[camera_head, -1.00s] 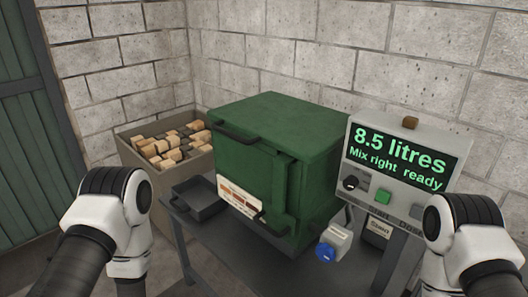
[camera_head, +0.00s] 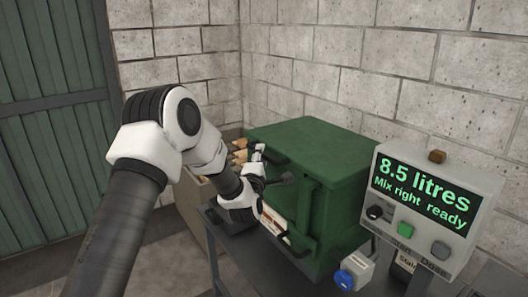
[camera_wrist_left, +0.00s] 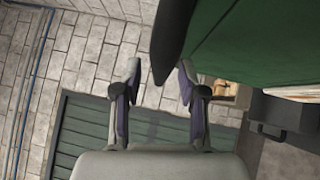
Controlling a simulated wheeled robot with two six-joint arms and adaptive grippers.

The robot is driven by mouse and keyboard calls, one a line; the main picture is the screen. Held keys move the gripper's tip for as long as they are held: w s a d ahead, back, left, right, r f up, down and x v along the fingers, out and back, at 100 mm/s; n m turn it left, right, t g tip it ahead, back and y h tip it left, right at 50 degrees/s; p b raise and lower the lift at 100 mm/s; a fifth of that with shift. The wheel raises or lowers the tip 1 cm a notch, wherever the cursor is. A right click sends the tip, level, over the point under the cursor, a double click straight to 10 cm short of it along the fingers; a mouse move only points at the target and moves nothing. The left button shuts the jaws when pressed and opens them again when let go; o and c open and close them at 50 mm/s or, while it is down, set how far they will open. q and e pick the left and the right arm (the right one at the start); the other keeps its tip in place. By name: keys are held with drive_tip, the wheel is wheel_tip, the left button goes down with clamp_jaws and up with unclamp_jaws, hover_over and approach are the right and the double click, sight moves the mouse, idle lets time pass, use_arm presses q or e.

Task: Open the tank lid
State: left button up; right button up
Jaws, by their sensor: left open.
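The green tank (camera_head: 335,205) stands on a dark table, its flat lid (camera_head: 312,146) shut. A dark bar handle (camera_head: 275,158) is on the lid's front edge, partly hidden by my left gripper (camera_head: 272,165). In the left wrist view, my open left gripper (camera_wrist_left: 160,76) has its fingers apart, with the dark handle (camera_wrist_left: 174,38) just beyond and between the fingertips. I see no contact. The tank's green side (camera_wrist_left: 245,55) fills the upper right there. My right gripper is out of view.
A display panel (camera_head: 425,190) reading "8.5 litres, Mix right ready" stands right of the tank. A blue-capped container (camera_head: 353,272) is on the table (camera_head: 290,280) in front. A crate of blocks (camera_head: 197,185) is behind my left arm.

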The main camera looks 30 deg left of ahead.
use_arm(q)
drive_tip(key=shift+w+a+r, duration=0.15)
drive_tip(key=shift+w+a, duration=0.05)
drive_tip(key=shift+w, duration=0.25)
drive_tip(key=shift+w+a, duration=0.15)
drive_tip(key=shift+a, duration=0.2)
drive_tip(key=shift+d, duration=0.15)
clamp_jaws()
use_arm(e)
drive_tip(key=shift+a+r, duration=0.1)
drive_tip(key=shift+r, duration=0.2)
